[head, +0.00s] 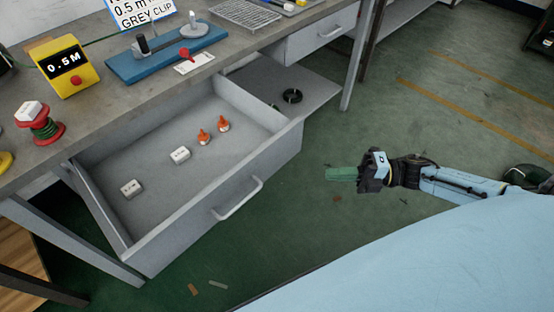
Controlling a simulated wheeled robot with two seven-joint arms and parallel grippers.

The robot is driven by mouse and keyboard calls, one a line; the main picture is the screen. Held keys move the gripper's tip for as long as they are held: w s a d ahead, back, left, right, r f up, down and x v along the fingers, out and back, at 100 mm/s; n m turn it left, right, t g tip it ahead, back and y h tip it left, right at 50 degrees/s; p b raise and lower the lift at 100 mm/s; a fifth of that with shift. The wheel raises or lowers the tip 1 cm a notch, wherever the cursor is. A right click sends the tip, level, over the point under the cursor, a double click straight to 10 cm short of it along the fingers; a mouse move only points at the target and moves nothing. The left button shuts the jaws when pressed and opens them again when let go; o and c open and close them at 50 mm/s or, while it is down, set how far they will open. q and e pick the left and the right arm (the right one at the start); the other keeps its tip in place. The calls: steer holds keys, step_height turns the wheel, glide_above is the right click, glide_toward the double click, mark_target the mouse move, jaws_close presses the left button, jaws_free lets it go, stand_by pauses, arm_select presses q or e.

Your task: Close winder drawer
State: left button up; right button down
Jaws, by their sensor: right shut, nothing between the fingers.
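The large grey drawer (215,205) is pulled far out from under the workbench, below the blue winder (166,54). Its bar handle (238,199) is on the front panel. Inside lie two white socket-like blocks, one left (132,189) and one nearer the middle (180,154), and two orange-and-white pieces (204,137) (223,125). My right gripper (331,174) is shut and empty, to the right of the drawer front and apart from it, with its green fingers pointing left towards the drawer. My left gripper is out of view.
A smaller drawer (322,36) at the back right is shut. A shelf under the bench holds a black coil (292,96). A yellow counter (68,66) and red spool (40,124) stand on the bench. Green floor (330,225) is open between drawer and gripper, with small scraps.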

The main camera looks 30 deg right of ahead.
glide_toward(267, 165)
steer(key=s+a, duration=0.2)
steer(key=a, duration=0.2)
steer(key=w+b, duration=0.1)
steer(key=w+a+b, duration=0.1)
steer(key=w, duration=0.1)
steer(key=shift+w+a, duration=0.1)
steer(key=shift+w, duration=0.05)
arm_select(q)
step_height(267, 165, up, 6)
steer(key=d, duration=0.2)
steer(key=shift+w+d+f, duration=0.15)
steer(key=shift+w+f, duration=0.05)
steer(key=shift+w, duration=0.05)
arm_select(e)
steer(key=shift+w+a, duration=0.15)
steer(key=shift+w, duration=0.35)
steer(key=shift+w, duration=0.1)
